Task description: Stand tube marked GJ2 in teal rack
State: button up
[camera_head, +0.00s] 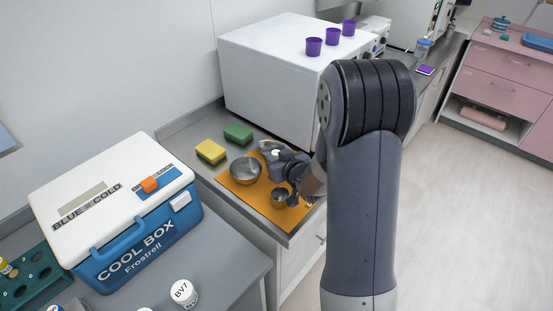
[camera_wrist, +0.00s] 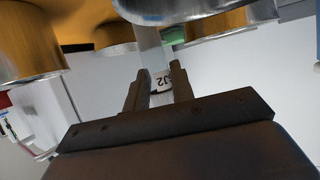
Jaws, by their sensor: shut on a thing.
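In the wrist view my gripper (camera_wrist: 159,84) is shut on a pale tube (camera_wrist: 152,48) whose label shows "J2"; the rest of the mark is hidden. The tube sits between the two fingers and reaches up the picture past them. In the head view my gripper (camera_head: 292,197) is low over the orange mat, close to a small metal cup (camera_head: 280,200); the tube cannot be made out there. The teal rack (camera_head: 42,291) is at the lower left edge, partly cut off, with several round holes and a yellow-topped tube (camera_head: 8,269) at its left.
A large cool box (camera_head: 130,220) stands between the rack and my gripper. A metal bowl (camera_head: 246,172) is on the orange mat (camera_head: 233,192). Two sponges, yellow (camera_head: 211,151) and green (camera_head: 238,134), lie behind. A white-lidded jar marked BV7 (camera_head: 183,291) stands at the front.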

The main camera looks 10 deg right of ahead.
jog(key=shift+f, duration=0.15)
jog(key=o, duration=1)
jog(key=shift+c, duration=0.2)
